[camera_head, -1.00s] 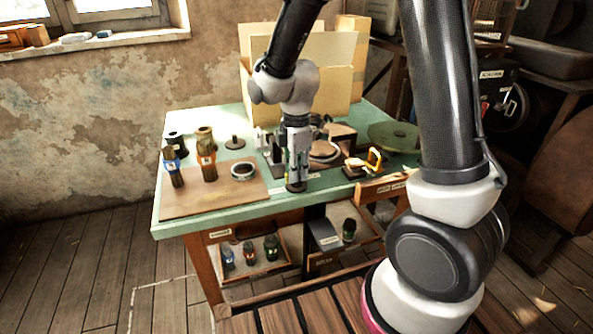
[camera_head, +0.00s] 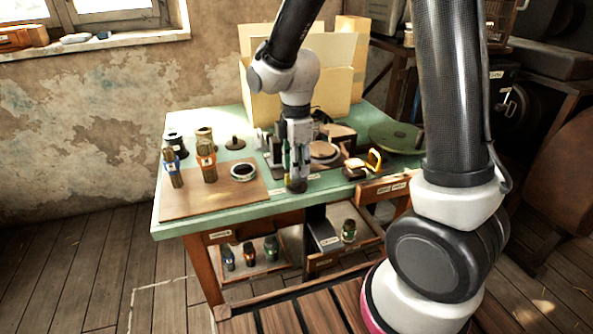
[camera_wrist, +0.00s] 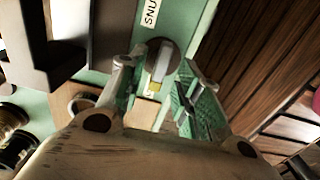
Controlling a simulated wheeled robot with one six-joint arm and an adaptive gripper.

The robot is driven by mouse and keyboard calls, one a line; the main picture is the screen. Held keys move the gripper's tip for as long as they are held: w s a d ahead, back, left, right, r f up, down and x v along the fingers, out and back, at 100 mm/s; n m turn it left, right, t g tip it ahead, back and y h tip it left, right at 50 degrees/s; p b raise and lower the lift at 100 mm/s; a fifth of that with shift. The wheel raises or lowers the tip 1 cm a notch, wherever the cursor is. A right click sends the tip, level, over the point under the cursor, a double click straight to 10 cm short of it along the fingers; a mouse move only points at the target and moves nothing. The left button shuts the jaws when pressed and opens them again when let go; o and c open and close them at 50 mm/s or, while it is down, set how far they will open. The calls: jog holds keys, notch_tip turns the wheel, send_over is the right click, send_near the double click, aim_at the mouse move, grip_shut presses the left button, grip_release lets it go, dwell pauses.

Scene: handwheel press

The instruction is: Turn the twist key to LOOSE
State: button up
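The twist key (camera_wrist: 163,62) shows in the wrist view as a dark round base with a raised pale grey bar. The bar has a yellow mark at its lower end. A white label (camera_wrist: 151,13), partly cut off and seemingly reading SNUG, is just above it; another label below is mostly hidden. My gripper (camera_wrist: 158,75) is open, with its green-padded fingers on either side of the key and gaps visible to the bar. In the head view my gripper (camera_head: 297,182) points down at the bench's front edge and largely hides the key.
A dark press part (camera_wrist: 90,30) stands close left of the key in the wrist view. Open drawers are below.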

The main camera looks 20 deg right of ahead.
notch_tip(320, 180, up, 10)
jog(key=shift+f, duration=0.15)
dwell(0.4)
jog(key=s+d+r+m+t, duration=0.2)
jog(key=s+d+r+m, duration=0.2)
jog(key=s+d+m, duration=0.3)
jog(key=s+d+r+m+t, duration=0.2)
jog(key=s+d+r+m, duration=0.2)
jog(key=s+d+m, duration=0.4)
jog(key=s+m, duration=0.3)
jog(key=s, duration=0.1)
jog(key=shift+r, duration=0.25)
jog(key=shift+s+a, duration=0.1)
jog(key=shift+a, duration=0.05)
jog(key=shift+c, duration=0.2)
